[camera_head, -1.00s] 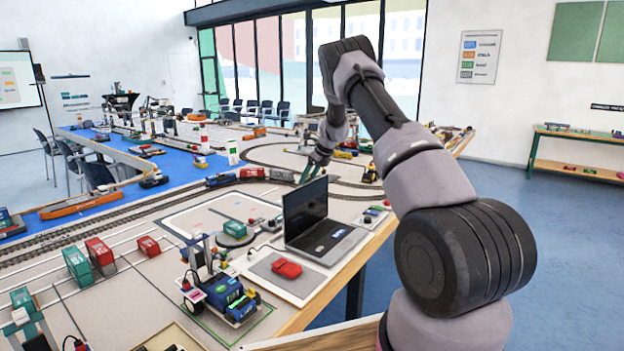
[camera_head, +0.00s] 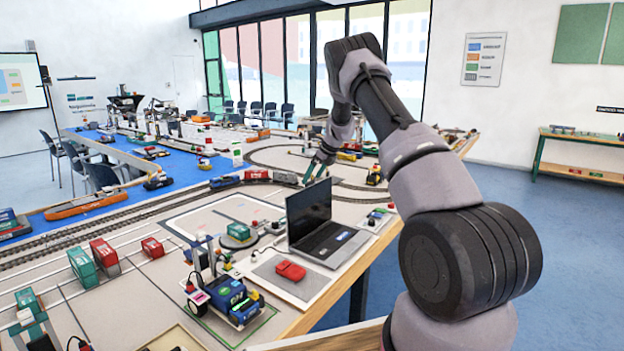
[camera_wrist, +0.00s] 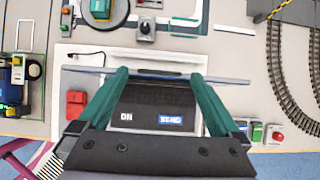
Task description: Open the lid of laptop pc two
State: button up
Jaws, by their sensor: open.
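A black and grey laptop (camera_head: 332,246) stands near the table's right edge in the head view. Its dark-screened lid (camera_head: 309,211) is raised, roughly upright. No other laptop is clear in view. In the wrist view, the lid shows edge-on as a thin grey bar, with the keyboard base (camera_wrist: 158,104) below it, marked "ON" and with a blue label. My gripper (camera_wrist: 158,74) is open, its two green fingers spread over the laptop with nothing held between them. In the head view, my gripper (camera_head: 314,172) is above and behind the lid; whether it touches the lid cannot be told.
A red object (camera_head: 290,270) lies on a grey pad left of the laptop. A blue machine model (camera_head: 235,300) stands nearer. Small coloured blocks (camera_wrist: 258,131) sit right of the laptop. Railway track (camera_wrist: 285,75) runs farther right in the wrist view.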

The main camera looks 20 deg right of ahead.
jog(key=v, duration=0.9)
jog(key=shift+d+r, duration=0.1)
jog(key=s+a+r+n+t, duration=0.1)
jog(key=s+a+r+n, duration=0.2)
jog(key=s+r+n, duration=0.55)
jog(key=s+a+r+n, duration=0.3)
jog(key=s+r, duration=0.9)
jog(key=s, duration=0.3)
jog(key=s+a+n+t+h, duration=0.1)
jog(key=s+a+n, duration=0.1)
jog(key=s+n, duration=1.1)
jog(key=s, duration=1.2)
jog(key=shift+s+a+f+h, duration=0.2)
jog(key=shift+s+a+h, duration=0.1)
jog(key=shift+s+a, duration=0.1)
